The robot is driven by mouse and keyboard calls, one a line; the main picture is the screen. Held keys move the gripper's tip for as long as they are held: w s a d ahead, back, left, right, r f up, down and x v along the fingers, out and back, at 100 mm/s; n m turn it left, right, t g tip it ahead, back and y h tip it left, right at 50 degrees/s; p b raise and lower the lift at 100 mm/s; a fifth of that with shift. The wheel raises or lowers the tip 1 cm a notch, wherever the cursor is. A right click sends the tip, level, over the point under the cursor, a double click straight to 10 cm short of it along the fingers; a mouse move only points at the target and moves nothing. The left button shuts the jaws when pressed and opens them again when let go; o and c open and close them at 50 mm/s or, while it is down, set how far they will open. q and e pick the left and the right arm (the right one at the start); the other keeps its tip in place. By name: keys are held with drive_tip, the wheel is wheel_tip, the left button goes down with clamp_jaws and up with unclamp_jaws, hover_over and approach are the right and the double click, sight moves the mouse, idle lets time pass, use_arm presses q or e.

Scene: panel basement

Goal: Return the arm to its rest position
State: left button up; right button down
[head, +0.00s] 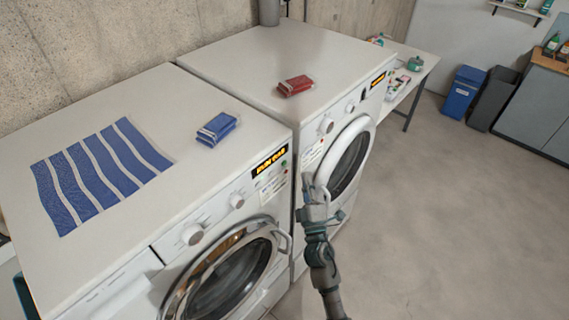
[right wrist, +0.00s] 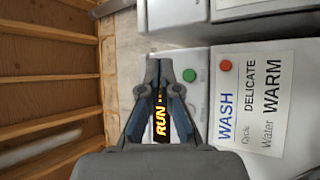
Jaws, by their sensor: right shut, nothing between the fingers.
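My right gripper (head: 314,188) is in front of the two white washing machines, near the gap between them. It also shows in the right wrist view (right wrist: 159,65), where its fingertips are together with nothing between them. Behind the fingers there is a lit display (right wrist: 159,118) reading RUN, with a green button (right wrist: 189,75) and a red button (right wrist: 225,65) beside it. I cannot tell whether the gripper touches the panel. My left gripper is not in view.
A blue-and-white striped cloth (head: 98,172) and a blue folded pack (head: 216,129) lie on the near washer (head: 150,100). A red pack (head: 295,86) lies on the far machine (head: 245,60). A table (head: 420,60) and bins (head: 462,92) stand behind. The floor (head: 455,220) at right is clear.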

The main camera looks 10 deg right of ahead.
idle(0.3)
wheel_tip(320, 180, down, 26)
drive_tip(key=w+a+m+g+y+b, duration=0.1)
drive_tip(key=a+m+g+b, duration=0.1)
drive_tip(key=g, duration=0.4)
drive_tip(key=s+d+f+m+g, duration=0.1)
drive_tip(key=s+f+g, duration=0.3)
drive_tip(key=f, duration=0.8)
drive_tip(key=s+f+m+g, duration=0.15)
drive_tip(key=s+f, duration=0.35)
drive_tip(key=f, duration=0.6)
drive_tip(key=s+d+f+m+g+b, duration=0.1)
drive_tip(key=s+d+f+m+g, duration=0.15)
drive_tip(key=s+f, duration=0.75)
drive_tip(key=s+d+f+m+g+b, duration=0.1)
drive_tip(key=s+f+g, duration=0.2)
drive_tip(key=s+f, duration=0.7)
drive_tip(key=s+d+f+m+g, duration=0.1)
drive_tip(key=s+f, duration=0.2)
drive_tip(key=s, duration=0.4)
drive_tip(key=s+d+f+m+g+b, duration=0.1)
drive_tip(key=s+d+f+g, duration=0.1)
drive_tip(key=s, duration=0.6)
drive_tip(key=s+d+f+m+g, duration=0.1)
drive_tip(key=s+d+f+g, duration=0.1)
drive_tip(key=s, duration=0.6)
drive_tip(key=shift+f+m, duration=0.3)
drive_tip(key=shift+f, duration=0.55)
drive_tip(key=shift+w, duration=0.15)
